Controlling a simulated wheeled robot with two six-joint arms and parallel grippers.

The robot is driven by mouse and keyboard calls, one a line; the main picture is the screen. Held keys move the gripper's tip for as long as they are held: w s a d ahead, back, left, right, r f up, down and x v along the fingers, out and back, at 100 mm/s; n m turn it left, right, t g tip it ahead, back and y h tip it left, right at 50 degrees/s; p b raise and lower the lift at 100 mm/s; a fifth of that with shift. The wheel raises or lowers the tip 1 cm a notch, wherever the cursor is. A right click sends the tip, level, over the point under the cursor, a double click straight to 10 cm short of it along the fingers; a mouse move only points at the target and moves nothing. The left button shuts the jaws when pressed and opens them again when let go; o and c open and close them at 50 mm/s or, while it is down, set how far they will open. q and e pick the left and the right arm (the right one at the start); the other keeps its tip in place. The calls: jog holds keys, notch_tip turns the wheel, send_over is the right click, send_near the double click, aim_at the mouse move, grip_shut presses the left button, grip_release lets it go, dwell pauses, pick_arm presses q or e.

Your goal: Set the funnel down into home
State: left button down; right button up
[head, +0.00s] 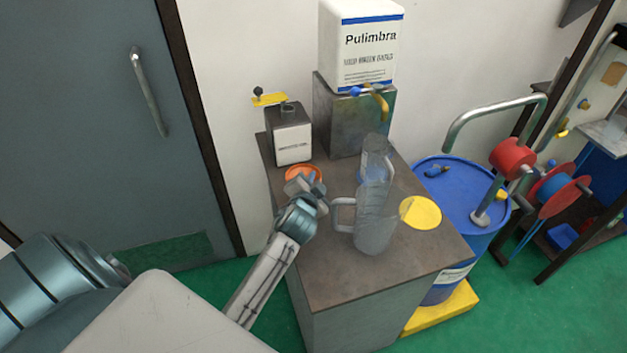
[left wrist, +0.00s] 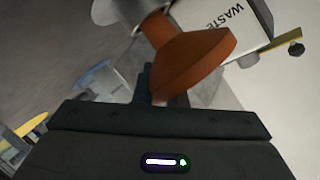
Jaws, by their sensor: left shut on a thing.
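The orange funnel (head: 304,175) is at the left part of the bench top, in front of the waste box. My left gripper (head: 312,187) is shut on it and partly covers it in the head view. In the left wrist view the funnel (left wrist: 190,62) lies across the dark fingers, its wide end toward the right and its narrow part toward the upper left. A pale grey round part (left wrist: 112,10) shows by the narrow end; I cannot tell whether they touch. Nothing visible is marked as home. My right gripper is not in view.
A clear jug (head: 374,230) stands right of my gripper, with a clear cylinder (head: 376,150) behind it. A yellow disc (head: 420,212) lies at the right. The waste box (head: 293,145) and a metal block (head: 335,125) stand behind. The bench's front (head: 340,285) is clear.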

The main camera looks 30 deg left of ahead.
pick_arm(q)
jog(key=shift+f+b, duration=0.3)
jog(key=shift+f, duration=0.25)
jog(key=shift+f+b, duration=0.4)
jog(key=shift+f, duration=0.25)
jog(key=c, duration=1.4)
grip_release()
jog(key=b+v, duration=0.2)
jog(key=v, duration=0.7)
jog(key=shift+s+d, duration=0.2)
jog(key=shift+s, duration=0.1)
jog(key=shift+s+d+r, duration=0.2)
jog(key=shift+s+r, duration=0.05)
jog(key=shift+s, duration=0.3)
